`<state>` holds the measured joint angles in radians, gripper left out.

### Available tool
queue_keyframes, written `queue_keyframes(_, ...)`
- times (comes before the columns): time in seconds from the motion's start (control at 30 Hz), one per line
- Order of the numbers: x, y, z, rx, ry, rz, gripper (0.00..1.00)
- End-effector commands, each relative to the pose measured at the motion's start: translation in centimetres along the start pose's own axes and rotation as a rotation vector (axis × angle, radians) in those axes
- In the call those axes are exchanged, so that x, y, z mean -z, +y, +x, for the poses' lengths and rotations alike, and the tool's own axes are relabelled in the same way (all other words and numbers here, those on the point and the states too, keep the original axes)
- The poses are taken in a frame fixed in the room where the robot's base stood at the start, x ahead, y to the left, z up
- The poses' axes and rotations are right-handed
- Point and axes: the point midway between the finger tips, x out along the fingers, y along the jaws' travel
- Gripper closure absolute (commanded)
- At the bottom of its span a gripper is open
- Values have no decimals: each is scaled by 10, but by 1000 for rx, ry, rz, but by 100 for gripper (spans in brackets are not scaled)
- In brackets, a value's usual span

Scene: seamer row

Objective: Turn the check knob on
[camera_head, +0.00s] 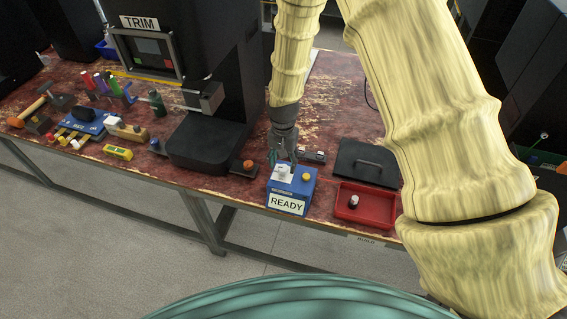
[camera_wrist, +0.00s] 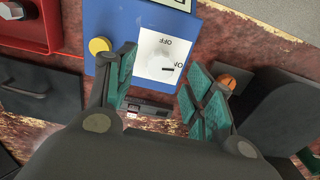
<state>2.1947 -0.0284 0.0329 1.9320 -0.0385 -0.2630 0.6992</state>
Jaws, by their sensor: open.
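The check knob (camera_head: 283,172) looks pale and sits on a white plate on top of a blue box (camera_head: 287,190) labelled READY. In the wrist view the white knob (camera_wrist: 163,52) blends into its plate (camera_wrist: 150,68), which is marked OFF and ON; a short dark mark lies near ON. My gripper (camera_head: 284,158) is open just above the box, pointing down at the knob. I cannot tell exactly which way the knob points.
A yellow button (camera_wrist: 99,45) sits on the box beside the plate. A red tray (camera_head: 378,213) and a black lidded panel (camera_head: 350,172) lie to the right. An orange button (camera_head: 248,164) and the black TRIM machine (camera_head: 205,145) stand to the left. Tools crowd the table's far left.

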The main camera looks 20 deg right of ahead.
Motion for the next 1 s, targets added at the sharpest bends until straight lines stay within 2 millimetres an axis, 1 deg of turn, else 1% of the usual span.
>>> queue_keyframes(0.2,0,0,17,0,0,0,47)
queue_keyframes(0.3,0,0,21,0,0,0,47)
queue_keyframes(0.67,0,0,24,0,0,0,47)
queue_keyframes(0.77,0,0,24,0,0,0,63)
queue_keyframes(0.9,0,0,24,0,0,0,89)
queue_keyframes(0.93,0,0,24,0,0,0,93)
queue_keyframes(1.0,0,0,24,0,0,0,93)
